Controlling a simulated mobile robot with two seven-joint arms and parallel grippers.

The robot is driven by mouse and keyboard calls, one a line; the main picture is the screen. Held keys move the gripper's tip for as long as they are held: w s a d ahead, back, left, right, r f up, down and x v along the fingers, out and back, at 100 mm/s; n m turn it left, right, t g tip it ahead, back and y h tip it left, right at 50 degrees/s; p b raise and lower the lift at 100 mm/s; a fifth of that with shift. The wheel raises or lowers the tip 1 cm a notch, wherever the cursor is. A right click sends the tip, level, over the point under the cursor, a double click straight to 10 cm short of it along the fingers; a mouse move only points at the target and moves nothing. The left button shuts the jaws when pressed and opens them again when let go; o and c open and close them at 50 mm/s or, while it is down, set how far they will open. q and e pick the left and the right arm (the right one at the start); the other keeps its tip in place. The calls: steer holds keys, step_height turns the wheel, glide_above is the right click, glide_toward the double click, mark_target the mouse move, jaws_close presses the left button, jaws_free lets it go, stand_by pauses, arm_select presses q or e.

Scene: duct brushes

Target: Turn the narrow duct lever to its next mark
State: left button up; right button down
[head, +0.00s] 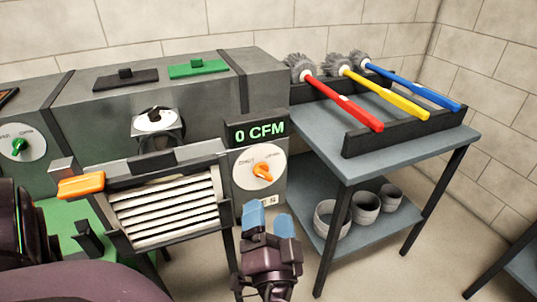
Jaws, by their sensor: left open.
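An orange lever (263,172) sits on a round white dial (250,160) on the front of the grey duct housing, below a display (259,132) reading "0 CFM". Its pointer tilts to the lower right; the dial marks are too small to read. A green lever (19,146) sits on another dial at the far left. I cannot tell from labels which lever is the narrow duct's. My left gripper (268,221) points up just below the orange lever, apart from it. Its two blue fingertips are spread, with nothing between them. My right gripper is not in view.
A louvred grille (164,210) with an orange handle (81,185) projects left of the dial. A grey table (345,160) on the right bears a black rack (405,131) with red (345,103), yellow (385,95) and blue (413,87) brushes. Rings (366,207) lie on its lower shelf.

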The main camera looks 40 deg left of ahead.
arm_select(q)
steer(key=shift+v, duration=1.2)
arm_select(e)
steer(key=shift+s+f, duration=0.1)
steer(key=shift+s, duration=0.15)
arm_select(q)
steer(key=shift+f, duration=0.15)
